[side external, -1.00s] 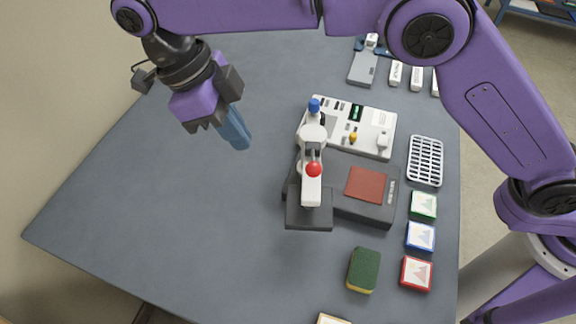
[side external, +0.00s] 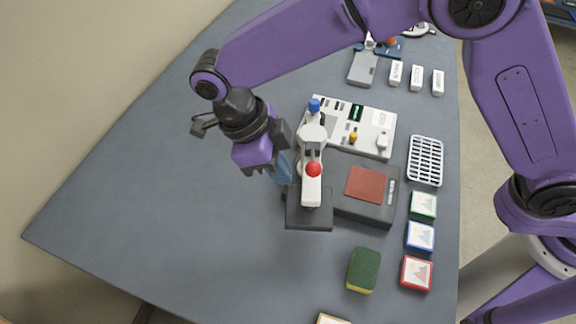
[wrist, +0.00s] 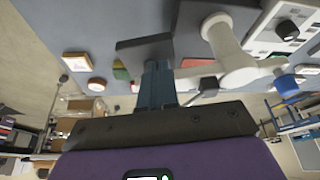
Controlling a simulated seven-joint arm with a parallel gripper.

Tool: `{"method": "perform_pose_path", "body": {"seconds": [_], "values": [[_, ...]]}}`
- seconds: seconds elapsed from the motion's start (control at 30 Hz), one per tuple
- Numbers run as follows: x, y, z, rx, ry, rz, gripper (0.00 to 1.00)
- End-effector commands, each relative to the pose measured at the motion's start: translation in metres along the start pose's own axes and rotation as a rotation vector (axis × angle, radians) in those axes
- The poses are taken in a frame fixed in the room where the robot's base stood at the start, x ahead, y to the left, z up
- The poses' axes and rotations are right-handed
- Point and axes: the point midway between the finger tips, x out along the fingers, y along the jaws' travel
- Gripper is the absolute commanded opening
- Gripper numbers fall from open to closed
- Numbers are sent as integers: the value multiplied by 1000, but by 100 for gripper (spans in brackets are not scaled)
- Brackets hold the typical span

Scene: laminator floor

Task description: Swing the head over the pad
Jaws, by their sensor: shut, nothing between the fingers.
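The head is a white swing arm (side external: 311,190) with a red ball knob (side external: 313,169) on top. It stands over a dark plate (side external: 309,217), to the left of the red-brown pad (side external: 367,184). The pad lies on a dark base. My gripper (side external: 286,178) has its blue fingers together and empty, low at the left side of the head. I cannot tell whether they touch it.
A white control panel (side external: 378,120) with a yellow knob is behind the pad. A white rack (side external: 425,160) and green, blue and red picture tiles (side external: 420,237) line the right. A green-and-yellow sponge (side external: 363,270) lies in front. The table's left side is clear.

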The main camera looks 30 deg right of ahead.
Motion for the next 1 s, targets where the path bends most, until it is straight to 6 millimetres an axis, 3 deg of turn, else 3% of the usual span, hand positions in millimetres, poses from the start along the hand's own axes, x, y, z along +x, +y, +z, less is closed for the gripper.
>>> {"method": "perform_pose_path", "body": {"seconds": [0.23,0.67,1.0], "values": [[5,0,-12,1,1,0,0],[5,0,-13,-3,1,-1,0],[7,2,-18,-109,1,-43,0]]}}
